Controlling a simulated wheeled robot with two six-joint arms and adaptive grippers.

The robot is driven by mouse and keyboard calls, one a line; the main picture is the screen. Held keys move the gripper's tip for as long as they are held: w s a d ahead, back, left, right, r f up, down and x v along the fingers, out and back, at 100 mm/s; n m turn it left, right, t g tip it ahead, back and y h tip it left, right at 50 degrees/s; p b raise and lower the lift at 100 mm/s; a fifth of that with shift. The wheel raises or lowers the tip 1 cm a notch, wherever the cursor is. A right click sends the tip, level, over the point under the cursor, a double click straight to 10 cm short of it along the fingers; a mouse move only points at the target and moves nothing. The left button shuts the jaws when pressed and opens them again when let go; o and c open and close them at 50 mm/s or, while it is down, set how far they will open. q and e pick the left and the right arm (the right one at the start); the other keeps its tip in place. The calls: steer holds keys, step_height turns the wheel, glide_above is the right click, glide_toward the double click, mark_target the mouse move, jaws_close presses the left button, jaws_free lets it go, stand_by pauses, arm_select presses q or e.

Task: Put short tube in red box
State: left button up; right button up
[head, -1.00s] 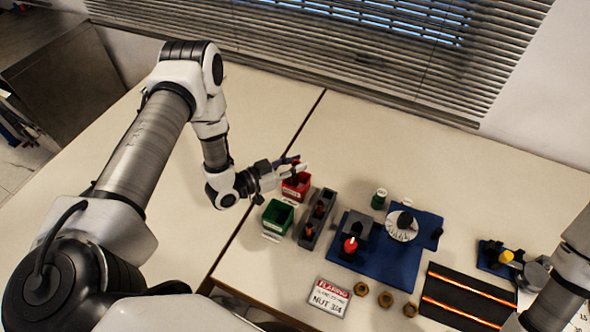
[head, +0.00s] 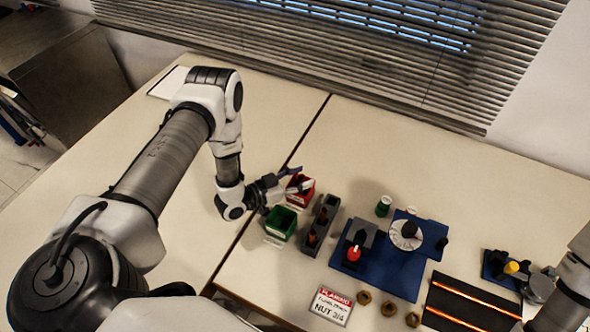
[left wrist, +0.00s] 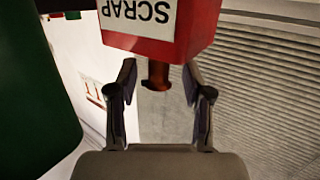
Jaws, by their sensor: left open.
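The red box (head: 301,203) stands on the table behind the green box. In the left wrist view it shows upside down with a SCRAP label (left wrist: 141,19). My left gripper (head: 298,180) is over the red box, open. In the left wrist view its fingers (left wrist: 158,92) are spread either side of a copper-coloured tube with a flared end (left wrist: 156,78), apart from it. The tube extends past the box's rim; its other end is hidden by the box wall. I cannot tell whether it rests in the box. My right gripper is out of view.
The green box (head: 281,226) and a grey rack (head: 312,240) with copper-coloured pieces stand close by. A blue base (head: 377,270) carries a dial (head: 405,236) and a red-topped part (head: 353,254). Several brass nuts (head: 388,309) and a NUT 3/4 sign (head: 331,306) lie in front.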

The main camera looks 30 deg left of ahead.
arm_select(q)
steer(key=shift+s+a+r, duration=0.15)
steer(key=shift+s, duration=0.1)
arm_select(e)
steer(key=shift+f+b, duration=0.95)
steer(key=shift+b, duration=0.15)
arm_select(q)
steer(key=v, duration=1.1)
steer(key=shift+s, duration=0.2)
steer(key=shift+r, duration=0.15)
